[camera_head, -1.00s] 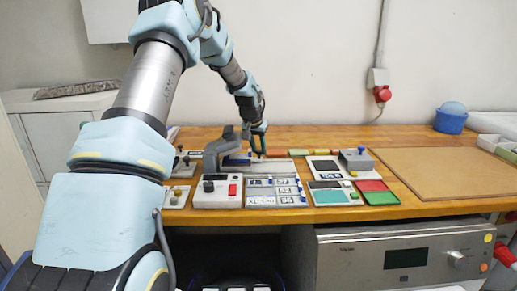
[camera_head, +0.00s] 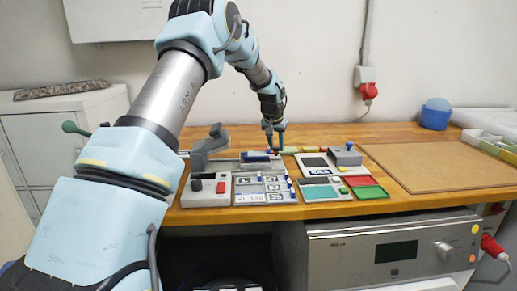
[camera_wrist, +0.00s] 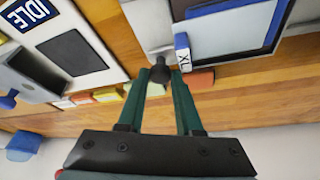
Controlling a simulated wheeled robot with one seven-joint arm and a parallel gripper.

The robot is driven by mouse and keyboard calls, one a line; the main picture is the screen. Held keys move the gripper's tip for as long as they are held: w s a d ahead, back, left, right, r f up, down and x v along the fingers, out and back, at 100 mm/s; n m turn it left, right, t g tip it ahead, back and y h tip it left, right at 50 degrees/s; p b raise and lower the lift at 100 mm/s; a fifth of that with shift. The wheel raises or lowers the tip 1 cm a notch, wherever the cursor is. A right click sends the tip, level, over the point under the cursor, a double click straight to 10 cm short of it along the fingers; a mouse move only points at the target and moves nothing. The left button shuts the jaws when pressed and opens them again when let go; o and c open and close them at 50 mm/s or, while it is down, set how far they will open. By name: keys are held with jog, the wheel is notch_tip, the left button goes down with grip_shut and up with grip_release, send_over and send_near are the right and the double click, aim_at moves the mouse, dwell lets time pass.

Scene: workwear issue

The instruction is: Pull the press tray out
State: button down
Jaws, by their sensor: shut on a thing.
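The press tray (camera_wrist: 228,60) carries a flat blue piece (camera_wrist: 262,38), with a blue tag marked XL (camera_wrist: 182,52) at its near corner. The blue piece also shows in the head view (camera_head: 256,157), to the right of the grey press arm (camera_head: 205,152). My gripper (camera_wrist: 160,76) is shut on a small dark knob (camera_wrist: 160,72) at the end of a grey fitting beside the tray. In the head view my gripper (camera_head: 274,149) points down at the right end of the tray. The join between knob and tray is not clear.
A grey control box (camera_head: 205,190) and a label board (camera_head: 264,188) lie in front. A panel reading IDLE (camera_head: 318,172) and red and green pads (camera_head: 365,185) lie to the right. A brown board (camera_head: 440,167) fills the far right.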

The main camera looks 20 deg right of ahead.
jog(key=shift+s+d, duration=0.1)
jog(key=shift+d, duration=0.6)
jog(key=c, duration=0.6)
grip_release()
jog(key=shift+r, duration=0.15)
jog(key=b+v, duration=0.3)
jog(key=v, duration=0.7)
jog(key=shift+s+r, duration=0.2)
jog(key=shift+r, duration=0.05)
jog(key=shift+a, duration=0.15)
